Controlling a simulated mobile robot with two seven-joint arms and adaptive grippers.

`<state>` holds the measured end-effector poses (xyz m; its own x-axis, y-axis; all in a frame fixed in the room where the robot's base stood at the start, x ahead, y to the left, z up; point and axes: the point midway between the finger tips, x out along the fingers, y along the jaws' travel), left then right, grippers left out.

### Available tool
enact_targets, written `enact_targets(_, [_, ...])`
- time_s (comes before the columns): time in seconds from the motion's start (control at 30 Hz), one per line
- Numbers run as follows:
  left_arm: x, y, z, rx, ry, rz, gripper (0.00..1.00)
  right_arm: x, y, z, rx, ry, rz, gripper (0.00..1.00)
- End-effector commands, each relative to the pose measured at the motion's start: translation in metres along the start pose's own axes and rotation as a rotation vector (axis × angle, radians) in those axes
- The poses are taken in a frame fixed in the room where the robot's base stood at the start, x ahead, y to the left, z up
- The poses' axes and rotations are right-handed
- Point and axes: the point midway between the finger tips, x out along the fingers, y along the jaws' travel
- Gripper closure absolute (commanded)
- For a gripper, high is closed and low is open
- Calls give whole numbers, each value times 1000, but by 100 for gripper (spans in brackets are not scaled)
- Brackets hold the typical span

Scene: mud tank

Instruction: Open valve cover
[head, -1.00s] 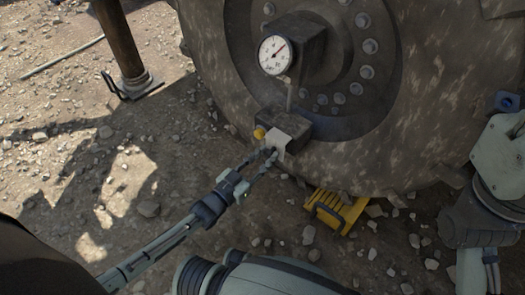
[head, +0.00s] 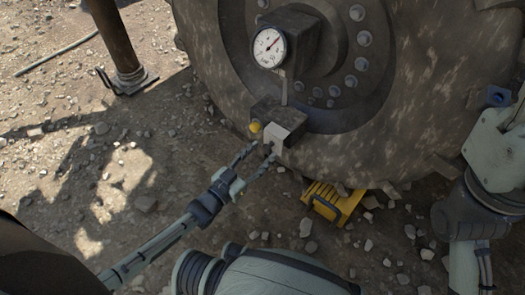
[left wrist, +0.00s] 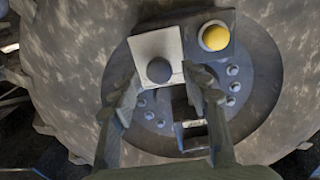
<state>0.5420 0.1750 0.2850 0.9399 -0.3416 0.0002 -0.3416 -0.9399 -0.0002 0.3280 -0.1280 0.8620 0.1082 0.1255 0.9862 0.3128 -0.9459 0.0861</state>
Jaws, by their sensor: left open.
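The valve cover appears as a pale plate (head: 279,137) on the front of a dark box (head: 292,118) low on the big wheel. In the left wrist view the pale plate (left wrist: 157,43) carries a dark round knob (left wrist: 159,70). A yellow button (head: 255,127) is beside the plate; it also shows in the left wrist view (left wrist: 214,37). My left gripper (head: 265,152) is open, its fingertips close to the plate. In the left wrist view its fingers lie either side of the knob; I cannot tell whether they touch it. My right gripper is out of view.
A white dial gauge (head: 269,48) sits on the wheel (head: 419,90) above the box. A yellow chock-like block (head: 332,202) lies under the wheel. A rusty post (head: 119,45) stands at upper left. The stony ground is mostly clear at left.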

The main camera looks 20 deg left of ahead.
Motion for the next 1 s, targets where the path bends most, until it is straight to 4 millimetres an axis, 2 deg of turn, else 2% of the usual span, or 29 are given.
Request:
enact_targets(0.3, [-68,0,1,-1,-4,-1,53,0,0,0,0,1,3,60])
enact_targets(0.5, [-98,0,1,0,-2,0,53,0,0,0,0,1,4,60])
enact_targets(0.67, [-108,0,0,0,-1,-1,53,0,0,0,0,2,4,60])
enact_targets(1.0, [-108,0,0,0,0,-1,53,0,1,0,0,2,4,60])
